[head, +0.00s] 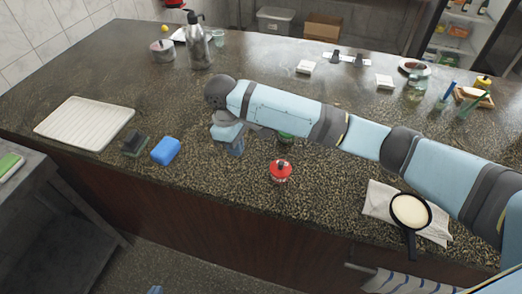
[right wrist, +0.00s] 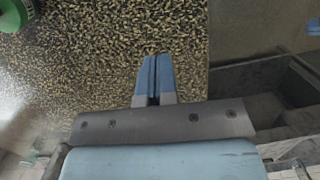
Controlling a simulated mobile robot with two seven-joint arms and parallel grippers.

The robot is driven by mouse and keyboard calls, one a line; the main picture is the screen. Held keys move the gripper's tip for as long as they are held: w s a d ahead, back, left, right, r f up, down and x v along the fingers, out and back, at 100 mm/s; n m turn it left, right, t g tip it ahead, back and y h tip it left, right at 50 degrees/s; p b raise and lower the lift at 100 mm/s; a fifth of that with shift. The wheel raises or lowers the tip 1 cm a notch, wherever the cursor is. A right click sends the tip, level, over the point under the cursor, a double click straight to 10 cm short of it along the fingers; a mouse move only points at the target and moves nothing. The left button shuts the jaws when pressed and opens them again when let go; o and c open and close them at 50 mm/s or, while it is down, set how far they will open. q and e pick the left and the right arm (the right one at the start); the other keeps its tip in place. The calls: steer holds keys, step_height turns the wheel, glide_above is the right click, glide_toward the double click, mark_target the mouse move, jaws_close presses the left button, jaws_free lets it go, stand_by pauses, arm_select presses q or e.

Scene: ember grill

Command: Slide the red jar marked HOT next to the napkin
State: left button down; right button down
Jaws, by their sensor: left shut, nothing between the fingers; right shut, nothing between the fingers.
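The red jar (head: 280,172) stands upright near the front of the counter; its marking is too small to read. The whitish napkin (head: 377,198) lies to its right, with a small dark pan (head: 398,225) on it. A clear stretch of counter separates jar and napkin. My right gripper (head: 236,150) points down to the left of the red jar, apart from it. Its fingers are shut and empty in the right wrist view (right wrist: 153,75). A blue tip of my left gripper (head: 155,290) shows at the bottom edge; it is shut, and the rest is out of frame.
A green jar (head: 285,137) is partly hidden behind my right arm; a green thing also shows in the right wrist view (right wrist: 12,12). A blue sponge (head: 165,151), dark brush (head: 134,145) and white tray (head: 85,108) lie left. A striped towel (head: 400,282) hangs in front.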

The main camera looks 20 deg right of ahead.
mark_target(280, 172)
steer(key=w+d+r+h, duration=0.1)
steer(key=w+d+r, duration=0.2)
steer(key=w, duration=0.1)
steer(key=shift+m, duration=0.3)
steer(key=x, duration=0.3)
steer(key=p+x, duration=0.1)
steer(key=x, duration=0.5)
steer(key=shift+s+d, duration=0.1)
steer(key=shift+s, duration=0.2)
steer(key=s+d+p, duration=0.1)
steer(key=s+d, duration=0.1)
steer(key=d, duration=0.1)
steer(key=shift+s+f+p, duration=0.2)
steer(key=shift+s+p, duration=0.05)
steer(key=shift+p, duration=0.1)
steer(key=shift+s, duration=0.1)
steer(key=shift+f, duration=0.1)
steer(key=shift+d, duration=0.1)
